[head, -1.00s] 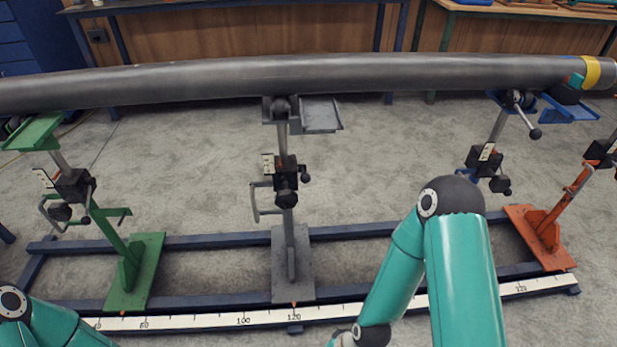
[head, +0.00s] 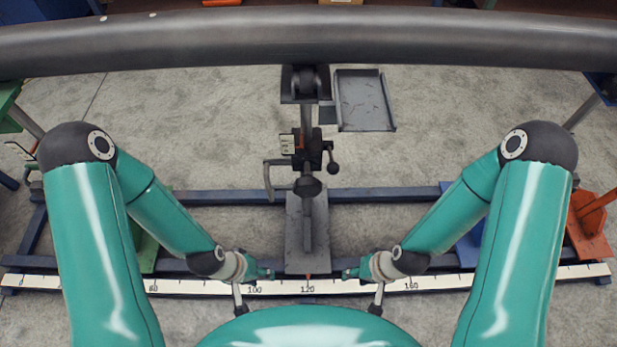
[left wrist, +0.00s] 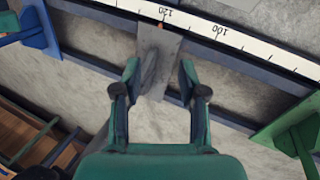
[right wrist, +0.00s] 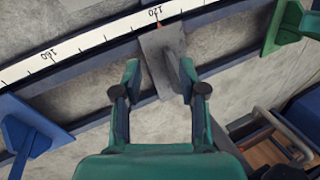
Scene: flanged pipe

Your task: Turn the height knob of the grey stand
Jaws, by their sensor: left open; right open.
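The grey stand (head: 306,235) rises in the middle of the head view, its base on the blue rails and its roller head under the pipe. Its dark clamp block (head: 308,150) carries a crank handle at the left and small dark knobs (head: 332,167) at the right and front; I cannot tell which is the height knob. My left gripper (head: 268,273) is low, left of the stand's base, open and empty. My right gripper (head: 348,273) is low, right of the base, open and empty. Both wrist views show the grey base plate (left wrist: 158,60) (right wrist: 162,60) beyond the open fingers.
The long dark pipe (head: 450,38) crosses above the stand. A grey tray (head: 363,100) hangs right of the stand's head. The white scale (head: 200,287) and blue rails (head: 400,193) run along the floor. Green (head: 148,250), blue (head: 470,245) and orange (head: 592,225) stands flank it.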

